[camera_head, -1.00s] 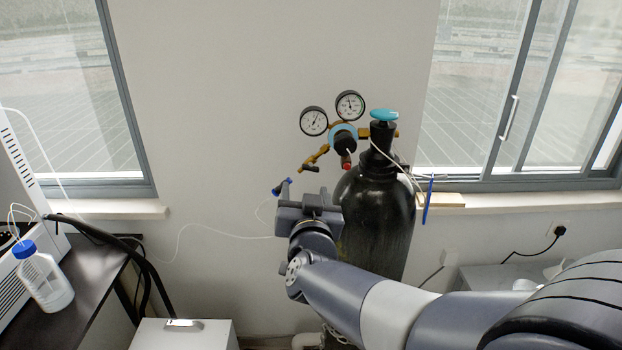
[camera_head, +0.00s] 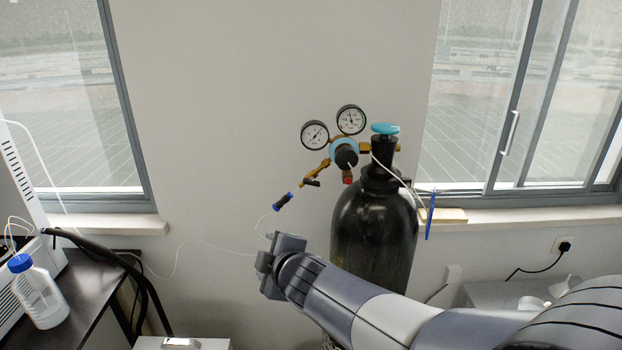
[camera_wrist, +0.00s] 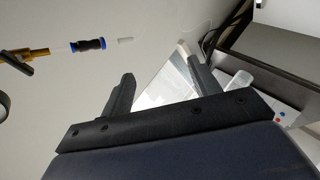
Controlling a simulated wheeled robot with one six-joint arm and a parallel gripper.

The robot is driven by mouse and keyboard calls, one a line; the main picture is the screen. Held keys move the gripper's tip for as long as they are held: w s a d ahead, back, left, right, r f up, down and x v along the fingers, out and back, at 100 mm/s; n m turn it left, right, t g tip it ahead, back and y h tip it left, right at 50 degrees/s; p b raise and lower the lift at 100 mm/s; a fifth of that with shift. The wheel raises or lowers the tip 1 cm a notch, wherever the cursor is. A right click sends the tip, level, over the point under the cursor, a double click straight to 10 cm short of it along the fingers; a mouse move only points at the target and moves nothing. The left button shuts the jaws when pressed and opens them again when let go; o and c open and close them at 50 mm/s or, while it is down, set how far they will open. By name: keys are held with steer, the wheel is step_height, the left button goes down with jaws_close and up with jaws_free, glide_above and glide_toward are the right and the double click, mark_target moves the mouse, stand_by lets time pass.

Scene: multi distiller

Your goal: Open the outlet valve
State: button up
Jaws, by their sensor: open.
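The brass outlet fitting of the regulator (camera_head: 318,173) points down and left, with a small dark lever, the outlet valve (camera_head: 312,183), on it. A blue-and-black connector (camera_head: 283,201) with a thin pale tube lies past its end. The wrist view shows this connector (camera_wrist: 88,44) and the brass outlet (camera_wrist: 38,52) at the upper left, with a dark lever (camera_wrist: 15,62) beside it. My gripper (camera_wrist: 158,65) is open and empty. In the head view my gripper (camera_head: 275,262) is below and left of the valve, apart from it; its fingertips are hard to make out.
The black gas cylinder (camera_head: 372,230) with a turquoise top knob (camera_head: 385,129) stands right of my gripper. Two round gauges (camera_head: 351,119) sit on the regulator. A dark bench (camera_head: 85,300) with a blue-capped bottle (camera_head: 40,295) is at left. The wall space left of the valve is mostly clear.

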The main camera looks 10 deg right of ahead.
steer(key=d+f+n+h, duration=0.1)
steer(key=d+n+h, duration=0.2)
steer(key=d+n, duration=0.1)
steer(key=n+t+h+b, duration=0.2)
steer(key=n+t+h, duration=0.25)
steer(key=n, duration=0.55)
glide_toward(311, 181)
steer(key=w+f, duration=0.1)
steer(key=w, duration=0.1)
steer(key=shift+w+d+f+t+p, duration=0.1)
steer(key=shift+w+d+t+p, duration=0.25)
steer(key=shift+w+d+t, duration=0.2)
steer(key=p+x, duration=0.2)
steer(key=x, duration=0.8)
steer(key=shift+a+f+p, duration=0.1)
steer(key=shift+f+p, duration=0.05)
steer(key=shift+p, duration=0.15)
steer(key=shift+c, duration=0.5)
